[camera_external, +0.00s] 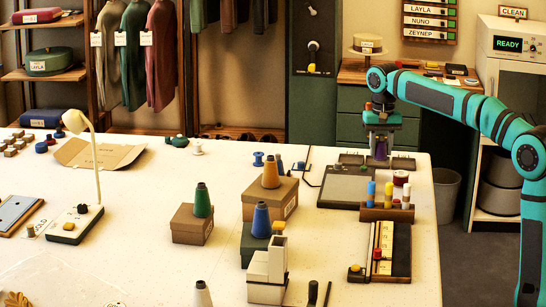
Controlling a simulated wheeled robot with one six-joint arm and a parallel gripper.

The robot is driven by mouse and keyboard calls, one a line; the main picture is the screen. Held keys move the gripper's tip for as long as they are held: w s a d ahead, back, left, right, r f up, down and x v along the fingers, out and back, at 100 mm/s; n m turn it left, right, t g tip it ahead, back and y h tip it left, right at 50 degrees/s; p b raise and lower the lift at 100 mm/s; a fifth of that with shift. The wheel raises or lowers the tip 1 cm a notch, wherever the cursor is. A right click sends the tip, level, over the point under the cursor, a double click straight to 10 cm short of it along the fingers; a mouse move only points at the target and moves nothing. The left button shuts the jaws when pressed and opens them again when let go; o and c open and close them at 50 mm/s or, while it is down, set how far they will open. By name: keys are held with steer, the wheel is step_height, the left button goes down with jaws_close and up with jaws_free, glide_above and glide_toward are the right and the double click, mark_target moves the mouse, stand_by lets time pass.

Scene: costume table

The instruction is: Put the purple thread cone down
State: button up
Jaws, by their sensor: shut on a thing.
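The purple thread cone (380,150) is upright between the fingers of my gripper (379,136), at the far right part of the table. My gripper points down and is shut on the cone. The cone's lower end is close above a dark grey flat tray (350,186) or the rack behind it. I cannot tell whether it touches anything. The upper part of the cone is hidden by the gripper.
Green (203,202), orange (271,173) and blue (261,220) cones stand on boxes mid-table. A wooden holder (387,213) with spools stands in front of the grey tray. A lamp (84,170) stands at left. The table's middle left has free room.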

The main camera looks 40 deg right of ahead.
steer(key=d+f+m, duration=0.1)
steer(key=d+f, duration=0.4)
steer(key=d, duration=0.9)
steer(key=d+f, duration=0.4)
steer(key=d, duration=1.1)
steer(key=s+d+f, duration=0.3)
steer(key=d+f, duration=0.3)
steer(key=d, duration=0.3)
steer(key=s+d+f, duration=0.3)
steer(key=d+f, duration=0.4)
steer(key=d, duration=0.2)
steer(key=s+d+f, duration=0.3)
steer(key=d+f, duration=0.4)
steer(key=d, duration=0.2)
steer(key=shift+s+m, duration=0.3)
steer(key=shift+m, duration=0.1)
